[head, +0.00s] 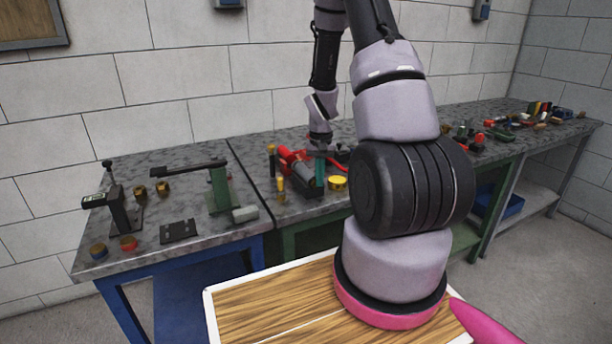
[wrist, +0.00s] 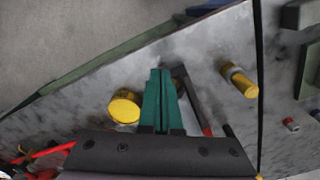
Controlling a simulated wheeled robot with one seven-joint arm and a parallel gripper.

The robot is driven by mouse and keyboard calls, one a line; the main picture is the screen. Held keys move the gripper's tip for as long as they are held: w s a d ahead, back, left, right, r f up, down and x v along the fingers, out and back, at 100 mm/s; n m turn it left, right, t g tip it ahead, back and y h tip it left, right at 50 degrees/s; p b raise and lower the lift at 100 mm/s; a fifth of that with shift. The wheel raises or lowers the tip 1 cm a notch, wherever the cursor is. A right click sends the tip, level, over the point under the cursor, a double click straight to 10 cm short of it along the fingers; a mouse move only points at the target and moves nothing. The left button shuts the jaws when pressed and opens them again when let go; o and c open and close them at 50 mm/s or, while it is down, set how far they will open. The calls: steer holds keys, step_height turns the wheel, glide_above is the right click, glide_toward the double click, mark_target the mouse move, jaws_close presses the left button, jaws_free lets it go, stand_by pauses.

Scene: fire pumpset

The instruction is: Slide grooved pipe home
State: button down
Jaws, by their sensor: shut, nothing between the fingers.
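My gripper (head: 320,172) is at the middle of the grey stone-topped bench in the head view. Its teal fingers also show in the wrist view (wrist: 160,98), pressed together and empty over the benchtop. A red pipe-like part (head: 289,157) lies just left of the gripper in the head view, with a grey cylindrical piece (head: 302,169) beside it. I cannot tell which is the grooved pipe or how they fit together. Red parts (wrist: 42,152) show at the lower left of the wrist view, partly cut off by the frame and my gripper body.
A yellow round tin (head: 337,183) stands near the gripper. A dark bar (wrist: 194,102) lies beside the fingers in the wrist view. A green stand (head: 220,188) is on the left bench. Many small items crowd the right bench.

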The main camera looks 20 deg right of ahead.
steer(key=shift+f, duration=0.65)
steer(key=shift+w+f, duration=0.1)
steer(key=shift+w, duration=0.3)
stand_by(0.4)
steer(key=shift+w, duration=0.3)
steer(key=shift+w, duration=0.7)
steer(key=shift+s, duration=0.3)
stand_by(0.4)
steer(key=shift+d, duration=0.15)
steer(key=shift+d, duration=0.4)
